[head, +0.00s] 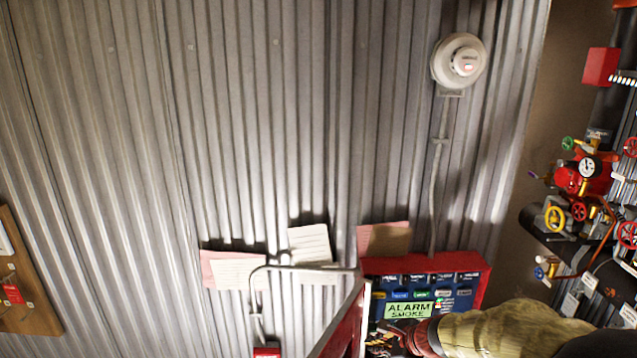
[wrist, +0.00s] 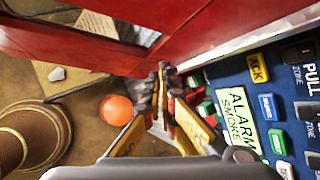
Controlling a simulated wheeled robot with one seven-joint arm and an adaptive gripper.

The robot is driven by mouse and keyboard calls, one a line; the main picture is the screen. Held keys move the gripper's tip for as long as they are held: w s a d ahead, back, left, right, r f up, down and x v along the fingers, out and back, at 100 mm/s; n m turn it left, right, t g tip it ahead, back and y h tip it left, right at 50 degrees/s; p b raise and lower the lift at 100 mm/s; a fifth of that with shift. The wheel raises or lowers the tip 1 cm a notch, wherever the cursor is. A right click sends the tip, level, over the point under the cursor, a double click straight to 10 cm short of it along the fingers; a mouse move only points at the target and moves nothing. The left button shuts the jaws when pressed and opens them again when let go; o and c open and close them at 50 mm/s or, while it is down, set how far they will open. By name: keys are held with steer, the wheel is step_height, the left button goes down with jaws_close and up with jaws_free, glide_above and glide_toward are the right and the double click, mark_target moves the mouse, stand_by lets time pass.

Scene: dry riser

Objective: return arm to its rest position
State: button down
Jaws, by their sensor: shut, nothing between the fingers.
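My gripper (wrist: 160,95) is shut and empty in the wrist view. Its fingertips are close to the red frame of the alarm panel (wrist: 285,105), beside its blue face with the lit "ALARM SMOKE" display (wrist: 238,117). In the head view my gripper (head: 400,338) is at the lower left part of the panel (head: 482,272), just below the display (head: 408,310). My arm reaches in from the lower right. I cannot tell whether the fingertips touch the panel.
The red panel door (head: 342,325) stands open left of the panel. A smoke detector (head: 459,61) is on the corrugated wall. Red valves and pipes (head: 580,185) crowd the right side. A wooden board (head: 25,275) is at far left. An orange ball (wrist: 116,110) shows in the wrist view.

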steer(key=s+a+n+g+b, duration=0.25)
steer(key=s+n+b, duration=0.25)
steer(key=s+n, duration=0.75)
steer(key=s+d+f+n+h+b, duration=0.1)
steer(key=s+d+n+b, duration=0.1)
steer(key=s+b, duration=0.3)
steer(key=s+d+f+n+t+h+b, duration=0.1)
steer(key=s+d+f+n+h+b, duration=0.1)
steer(key=s+b, duration=0.4)
steer(key=s+d+f+n+h+b, duration=0.1)
steer(key=s+n+b, duration=0.3)
steer(key=s, duration=0.3)
steer(key=shift+s+d+f+h+b, duration=0.3)
steer(key=shift+s+d+f+b, duration=0.1)
steer(key=shift+b, duration=0.35)
